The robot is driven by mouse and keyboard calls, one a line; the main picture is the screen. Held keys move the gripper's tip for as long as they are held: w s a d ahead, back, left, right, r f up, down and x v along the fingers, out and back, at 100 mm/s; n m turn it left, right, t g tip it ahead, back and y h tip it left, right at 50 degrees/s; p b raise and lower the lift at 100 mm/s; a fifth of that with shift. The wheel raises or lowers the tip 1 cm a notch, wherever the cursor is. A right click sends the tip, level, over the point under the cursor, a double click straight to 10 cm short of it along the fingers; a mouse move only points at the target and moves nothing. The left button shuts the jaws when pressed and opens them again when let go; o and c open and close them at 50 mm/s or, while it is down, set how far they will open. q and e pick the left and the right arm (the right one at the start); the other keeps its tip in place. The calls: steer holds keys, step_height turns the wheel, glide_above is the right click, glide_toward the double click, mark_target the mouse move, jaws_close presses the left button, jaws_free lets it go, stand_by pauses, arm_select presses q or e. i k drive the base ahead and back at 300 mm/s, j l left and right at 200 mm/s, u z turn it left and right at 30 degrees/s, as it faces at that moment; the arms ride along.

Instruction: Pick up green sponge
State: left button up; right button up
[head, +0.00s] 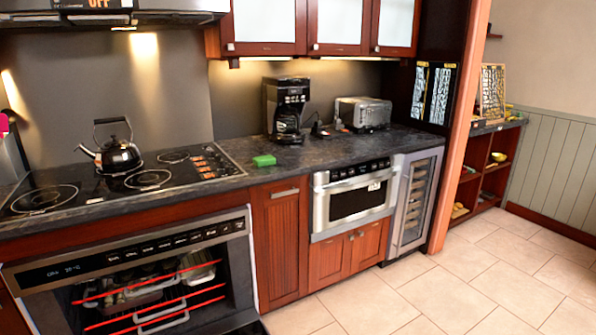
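A small bright green sponge (264,160) lies flat on the dark stone counter (320,158), just right of the black cooktop. Neither of my grippers shows in the head view. Nothing covers the sponge.
A kettle (118,157) stands on the cooktop (150,175), left of the sponge. A coffee maker (287,110) and a toaster (363,113) stand behind and to the right. Below are an open oven (150,297) and a microwave drawer (352,200). The tiled floor (480,270) at right is clear.

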mark_target(266, 160)
steer(key=i+l+z, duration=0.25)
steer(key=z, duration=0.2)
steer(key=i+l+z, duration=0.1)
steer(key=i+z, duration=0.6)
steer(key=z, duration=0.15)
steer(key=i+z, duration=0.4)
steer(key=i+u, duration=0.4)
steer(key=i+l+u, duration=0.1)
steer(key=i+u, duration=0.35)
steer(key=i, duration=0.2)
steer(key=i+l+u, duration=0.4)
steer(key=i+j, duration=0.1)
